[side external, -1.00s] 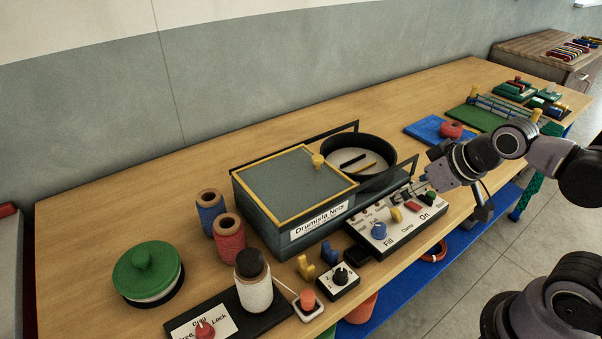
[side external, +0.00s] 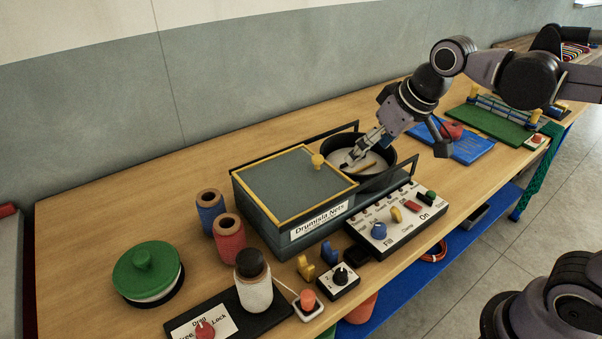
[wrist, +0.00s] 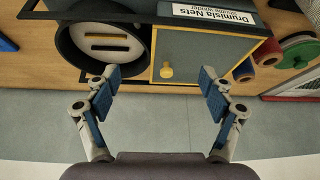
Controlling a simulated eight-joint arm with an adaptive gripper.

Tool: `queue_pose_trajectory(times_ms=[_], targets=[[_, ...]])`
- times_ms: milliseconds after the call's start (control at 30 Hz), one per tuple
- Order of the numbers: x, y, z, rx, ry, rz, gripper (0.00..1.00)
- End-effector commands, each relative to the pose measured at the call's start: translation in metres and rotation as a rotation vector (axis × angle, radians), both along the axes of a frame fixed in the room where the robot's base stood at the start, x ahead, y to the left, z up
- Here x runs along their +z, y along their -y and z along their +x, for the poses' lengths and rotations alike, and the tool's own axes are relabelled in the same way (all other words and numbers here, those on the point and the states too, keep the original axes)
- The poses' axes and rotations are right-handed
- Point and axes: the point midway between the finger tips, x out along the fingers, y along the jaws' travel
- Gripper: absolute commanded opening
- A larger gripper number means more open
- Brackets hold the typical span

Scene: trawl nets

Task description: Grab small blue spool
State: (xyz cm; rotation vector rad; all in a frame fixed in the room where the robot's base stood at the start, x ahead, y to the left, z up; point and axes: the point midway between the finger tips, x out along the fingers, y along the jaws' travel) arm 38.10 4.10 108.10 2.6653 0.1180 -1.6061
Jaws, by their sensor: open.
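A blue spool (side external: 210,212) with a tan core stands upright on the table, left of the grey box, with a red spool (side external: 229,238) close in front of it. My gripper (side external: 354,160) is over the black round drum at the right of the grey box, well right of the spools. In the wrist view my gripper (wrist: 158,82) has its fingers wide apart with nothing between them.
The grey box (side external: 290,185) with a yellow-edged lid and yellow knob stands between my gripper and the spools. The black drum (side external: 385,178) is at its right end. A control panel (side external: 395,222) is in front. A green lidded pot (side external: 146,270) is left of the spools.

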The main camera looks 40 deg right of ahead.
Motion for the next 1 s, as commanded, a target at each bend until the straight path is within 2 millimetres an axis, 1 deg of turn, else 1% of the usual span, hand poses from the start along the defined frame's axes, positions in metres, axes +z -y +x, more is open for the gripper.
queue_pose_trajectory(times_ms=[33, 200, 333, 467, 600, 767, 900, 1000], targets=[[0.008, -0.009, 0.014, 0.014, -0.018, 0.001, 0.82], [0.025, -0.038, 0.054, 0.053, -0.083, -0.003, 0.82], [0.033, -0.062, 0.084, 0.08, -0.135, -0.008, 0.82], [0.034, -0.089, 0.111, 0.109, -0.184, -0.017, 0.82], [0.03, -0.121, 0.137, 0.139, -0.235, -0.027, 0.82], [0.018, -0.158, 0.162, 0.172, -0.296, -0.044, 0.82], [0.002, -0.192, 0.177, 0.202, -0.348, -0.062, 0.82], [-0.013, -0.216, 0.185, 0.222, -0.384, -0.076, 0.82]])
